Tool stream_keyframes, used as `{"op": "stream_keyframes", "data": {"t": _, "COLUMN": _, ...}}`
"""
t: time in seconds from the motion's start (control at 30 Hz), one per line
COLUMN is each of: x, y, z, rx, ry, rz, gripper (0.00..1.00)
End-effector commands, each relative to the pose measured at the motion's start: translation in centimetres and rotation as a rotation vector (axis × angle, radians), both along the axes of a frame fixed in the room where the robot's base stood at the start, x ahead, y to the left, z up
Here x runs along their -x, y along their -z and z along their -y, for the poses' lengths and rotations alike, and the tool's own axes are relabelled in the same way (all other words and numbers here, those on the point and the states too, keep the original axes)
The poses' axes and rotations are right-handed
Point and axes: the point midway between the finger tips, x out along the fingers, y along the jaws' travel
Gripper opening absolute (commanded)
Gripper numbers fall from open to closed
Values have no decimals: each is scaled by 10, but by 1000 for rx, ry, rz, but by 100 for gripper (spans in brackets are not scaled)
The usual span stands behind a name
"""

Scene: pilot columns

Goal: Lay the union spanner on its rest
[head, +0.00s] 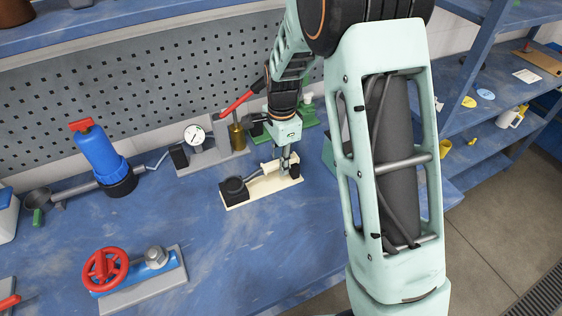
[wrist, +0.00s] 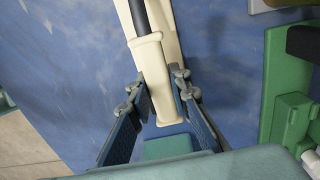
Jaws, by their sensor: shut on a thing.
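My gripper (head: 287,161) points down at the right end of a cream board (head: 280,186) on the blue bench. In the wrist view, my gripper's fingers (wrist: 155,88) are closed in on both sides of a cream piece (wrist: 148,55) with a dark shaft (wrist: 139,15) running out of its far end. I take this held piece for the union spanner; its far end is out of the wrist view. The cream board, apparently the rest, carries a black block (head: 234,188) at its left end. I cannot tell whether the spanner touches the board.
A grey stand with a dial gauge (head: 194,134) and red lever is behind the board. A blue filter (head: 98,150) stands at left, a red-wheeled valve (head: 103,268) at front left. Green fixtures (wrist: 291,110) are close on the right. Bench in front is clear.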

Motion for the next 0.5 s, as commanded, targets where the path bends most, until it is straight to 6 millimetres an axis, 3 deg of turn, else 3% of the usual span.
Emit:
{"op": "stream_keyframes", "data": {"t": 0.13, "x": 0, "y": 5, "z": 0, "rx": 0, "ry": 0, "rz": 1, "gripper": 0}}
{"op": "stream_keyframes", "data": {"t": 0.17, "x": 0, "y": 4, "z": 0, "rx": 0, "ry": 0, "rz": 1, "gripper": 21}}
{"op": "stream_keyframes", "data": {"t": 0.3, "x": 0, "y": 4, "z": 0, "rx": 0, "ry": 0, "rz": 1, "gripper": 36}}
{"op": "stream_keyframes", "data": {"t": 0.5, "x": 0, "y": 4, "z": 0, "rx": 0, "ry": 0, "rz": 0, "gripper": 38}}
